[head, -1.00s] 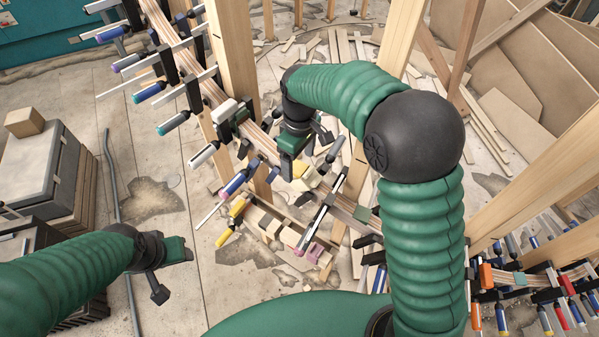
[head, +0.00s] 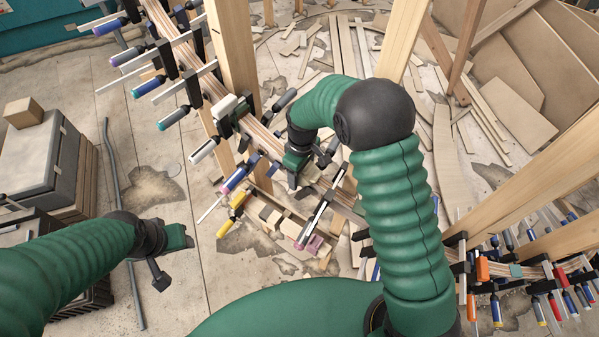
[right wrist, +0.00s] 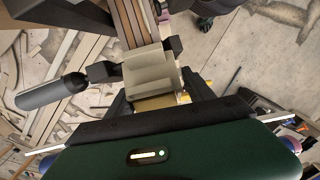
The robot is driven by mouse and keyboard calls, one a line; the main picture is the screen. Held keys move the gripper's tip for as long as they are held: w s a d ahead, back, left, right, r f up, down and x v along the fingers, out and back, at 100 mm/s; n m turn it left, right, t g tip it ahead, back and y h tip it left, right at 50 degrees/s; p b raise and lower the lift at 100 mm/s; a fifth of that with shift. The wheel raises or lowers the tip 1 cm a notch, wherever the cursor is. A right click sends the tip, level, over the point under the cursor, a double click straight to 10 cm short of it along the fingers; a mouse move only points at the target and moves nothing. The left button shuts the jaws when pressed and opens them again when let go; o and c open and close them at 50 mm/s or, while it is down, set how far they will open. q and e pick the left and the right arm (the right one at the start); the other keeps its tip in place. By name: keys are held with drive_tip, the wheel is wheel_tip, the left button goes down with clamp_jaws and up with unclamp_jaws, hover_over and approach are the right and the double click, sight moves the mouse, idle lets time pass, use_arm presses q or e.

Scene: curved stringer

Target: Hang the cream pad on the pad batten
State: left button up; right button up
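A pale cream block (right wrist: 148,72), which looks like the cream pad, sits at the laminated stringer in the right wrist view, with a yellow piece (right wrist: 158,102) just below it. My right gripper (right wrist: 158,92) has its dark fingers on either side of these pieces; whether they press on them is unclear. In the head view my right gripper (head: 297,165) is down at the stringer and hides the block. A low wooden rail (head: 290,211) with several blocks, apparently the pad batten, lies below the stringer. My left gripper (head: 170,250) hangs empty at the left.
Clamps with coloured handles line the curved stringer (head: 262,136). A grey-handled clamp (right wrist: 50,95) stands close beside my right gripper. Wooden posts (head: 236,60) rise behind. A grey case (head: 40,165) stands at the left. The floor between case and stringer is mostly open.

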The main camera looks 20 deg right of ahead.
drive_tip(key=shift+s+d+f, duration=0.1)
drive_tip(key=shift+s+d, duration=0.05)
drive_tip(key=shift+d, duration=0.5)
drive_tip(key=c, duration=0.5)
drive_tip(key=shift+d, duration=0.15)
drive_tip(key=shift+c, duration=1.1)
drive_tip(key=shift+s, duration=0.1)
drive_tip(key=shift+c, duration=0.7)
drive_tip(key=shift+a+r, duration=0.25)
drive_tip(key=shift+a, duration=0.05)
drive_tip(key=shift+a+r+p, duration=0.15)
drive_tip(key=shift+r+p, duration=0.05)
drive_tip(key=shift+p, duration=0.1)
drive_tip(key=shift+r+p, duration=0.45)
drive_tip(key=shift+r, duration=0.05)
drive_tip(key=shift+d+r+p, duration=0.25)
drive_tip(key=shift+r+p, duration=0.3)
drive_tip(key=shift+r, duration=0.3)
drive_tip(key=shift+a+r+p, duration=0.15)
drive_tip(key=shift+r+p, duration=0.8)
drive_tip(key=shift+r, duration=0.2)
drive_tip(key=shift+r+p, duration=1.1)
drive_tip(key=shift+r, duration=0.4)
use_arm(q)
wheel_tip(320, 180, up, 7)
drive_tip(key=d, duration=0.1)
drive_tip(key=shift+d, duration=0.3)
drive_tip(key=shift+s, duration=0.15)
use_arm(e)
drive_tip(key=shift+r, duration=0.1)
